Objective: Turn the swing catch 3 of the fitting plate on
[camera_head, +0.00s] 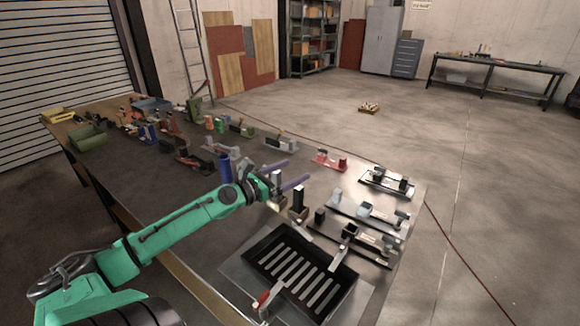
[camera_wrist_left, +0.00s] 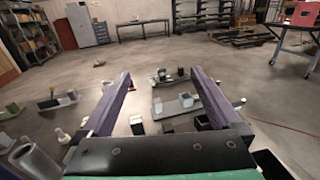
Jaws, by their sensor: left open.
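Near the front right of the table lies a plate with a black frame (camera_head: 252,250) around pale slotted bars. A red-tipped lever (camera_head: 263,298) sits on its front edge and a pale metal arm (camera_head: 348,236) on its far right edge. Several low fittings with blocks and clips lie beyond it, one of them dark (camera_head: 372,248). I cannot tell which part is swing catch 3. My left gripper (camera_head: 298,171) is open and empty, above the table beyond the black frame. Its two purple fingers also show apart in the wrist view (camera_wrist_left: 160,85). My right gripper is not seen.
A black upright block (camera_head: 298,198) and a blue cylinder (camera_head: 225,165) stand close to my left gripper. A red fitting (camera_head: 329,160) and a long fitting (camera_head: 386,181) lie farther back. Many small fixtures crowd the table's left part. Open floor lies to the right.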

